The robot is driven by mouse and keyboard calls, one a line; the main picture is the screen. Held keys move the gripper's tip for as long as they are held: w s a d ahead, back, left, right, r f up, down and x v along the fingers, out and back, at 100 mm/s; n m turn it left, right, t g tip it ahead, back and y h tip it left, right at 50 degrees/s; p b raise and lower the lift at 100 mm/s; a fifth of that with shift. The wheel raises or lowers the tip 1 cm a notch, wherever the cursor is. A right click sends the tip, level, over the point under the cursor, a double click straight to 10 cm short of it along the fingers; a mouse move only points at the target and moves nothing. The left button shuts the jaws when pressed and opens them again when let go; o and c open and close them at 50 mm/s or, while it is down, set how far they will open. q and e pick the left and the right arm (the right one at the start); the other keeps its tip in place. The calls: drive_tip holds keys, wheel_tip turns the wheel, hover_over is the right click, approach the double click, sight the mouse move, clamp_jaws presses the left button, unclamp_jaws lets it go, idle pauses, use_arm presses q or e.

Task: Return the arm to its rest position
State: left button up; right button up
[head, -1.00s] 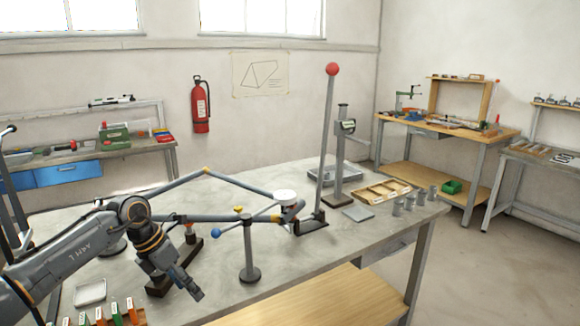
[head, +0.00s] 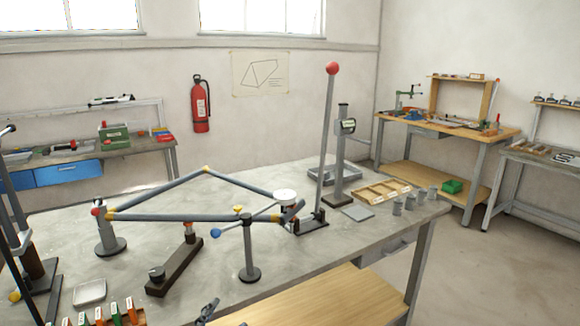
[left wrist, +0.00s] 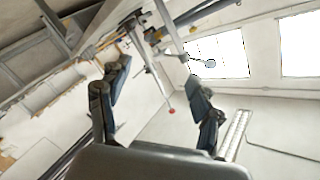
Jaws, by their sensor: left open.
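My left gripper (head: 207,310) shows only as a small dark piece at the bottom edge of the head view. In the left wrist view its two fingers (left wrist: 158,100) stand wide apart with nothing between them. Beyond the fingers the wrist view shows the room tilted, with windows and a red ball on a rod. The frame of grey tubes (head: 170,216) rests on its stands on the bench in the head view, clear of my gripper. My right gripper is in neither view.
The grey workbench (head: 320,262) carries a dark jig base (head: 175,265), a post stand (head: 250,262), a tall lever with a red ball (head: 332,69) and a wooden tray (head: 383,190). A rack of coloured tools (head: 115,312) and a white dish (head: 90,292) lie front left.

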use_arm(q)
drive_tip(key=s+a+f+n+g+y, duration=0.1)
drive_tip(key=s+a+f+n+g, duration=0.2)
drive_tip(key=s+f, duration=0.3)
drive_tip(key=s+a+f+n+g+y, duration=0.2)
drive_tip(key=s+a+f+n+g, duration=0.15)
drive_tip(key=s+f, duration=0.3)
drive_tip(key=s+f+n+g, duration=0.1)
drive_tip(key=s+f+g, duration=0.2)
drive_tip(key=s, duration=0.5)
drive_tip(key=s+f+n+g, duration=0.1)
drive_tip(key=s+f+g, duration=0.25)
drive_tip(key=s, duration=0.45)
wheel_tip(320, 180, down, 26)
drive_tip(key=s+a+g, duration=0.1)
drive_tip(key=s, duration=0.1)
drive_tip(key=s+a+f+g, duration=0.1)
drive_tip(key=s+a+f, duration=0.2)
drive_tip(key=s+f, duration=1.1)
drive_tip(key=shift+s+f+g+h, duration=0.3)
drive_tip(key=shift+s, duration=0.9)
